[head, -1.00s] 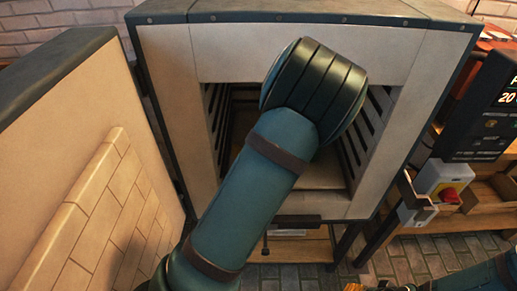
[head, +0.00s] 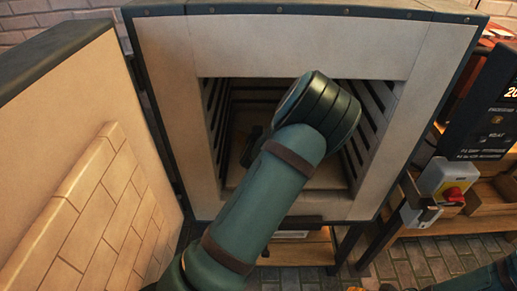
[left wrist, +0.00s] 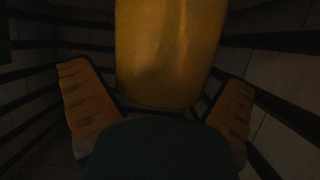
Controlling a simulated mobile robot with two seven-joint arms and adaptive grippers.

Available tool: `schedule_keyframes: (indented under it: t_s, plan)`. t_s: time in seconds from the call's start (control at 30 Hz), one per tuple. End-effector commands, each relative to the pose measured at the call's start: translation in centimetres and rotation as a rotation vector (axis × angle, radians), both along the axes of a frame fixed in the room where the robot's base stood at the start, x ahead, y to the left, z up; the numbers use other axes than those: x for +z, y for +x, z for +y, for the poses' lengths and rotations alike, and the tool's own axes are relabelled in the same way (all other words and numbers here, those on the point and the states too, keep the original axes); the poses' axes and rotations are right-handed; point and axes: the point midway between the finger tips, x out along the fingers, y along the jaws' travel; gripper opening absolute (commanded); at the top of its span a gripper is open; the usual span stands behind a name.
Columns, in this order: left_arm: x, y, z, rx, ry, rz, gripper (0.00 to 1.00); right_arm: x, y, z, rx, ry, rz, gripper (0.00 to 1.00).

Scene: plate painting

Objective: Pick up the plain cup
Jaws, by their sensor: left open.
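A plain amber-yellow cup (left wrist: 168,50) fills the upper middle of the left wrist view, with no pattern visible on its side. My left gripper (left wrist: 157,77) is open, with one orange-padded finger on each side of the cup and a gap on both sides. In the head view my left arm reaches into the open kiln, where the arm hides the cup and most of the gripper. Only the edge of my right gripper (head: 380,287) shows at the bottom right of the head view, and its fingers cannot be made out.
The kiln (head: 300,50) stands open, with slotted side walls close around my left arm. Its thick brick-lined door (head: 95,200) is swung out at the left. A control box (head: 490,125), a switch with a red knob (head: 447,185) and a wooden shelf (head: 490,205) are at the right.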

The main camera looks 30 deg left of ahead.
Motion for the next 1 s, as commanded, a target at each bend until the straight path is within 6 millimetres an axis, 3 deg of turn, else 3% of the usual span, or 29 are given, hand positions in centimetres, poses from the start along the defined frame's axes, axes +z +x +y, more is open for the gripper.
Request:
schedule_keyframes:
  t_s: [0.13,0.3,0.33,0.67,1.0]
  plan:
    - [0.0,0.0,0.0,0.000,0.000,0.000,1.00,0.0,0.0,0.0,0.000,0.000,0.000,0.47]
    - [0.0,0.0,0.0,0.000,0.000,0.000,0.40,0.0,0.0,0.0,0.000,0.000,0.000,0.47]
    - [0.0,0.0,0.0,0.000,0.000,0.000,0.32,0.0,0.0,0.0,0.000,0.000,0.000,0.47]
    - [0.7,0.0,0.0,0.000,0.000,-0.004,0.31,0.2,0.0,0.0,0.000,0.000,0.001,0.47]
    - [6.8,0.0,-0.1,-0.001,-0.002,-0.007,0.31,2.1,-0.4,0.1,0.002,0.002,0.009,0.47]
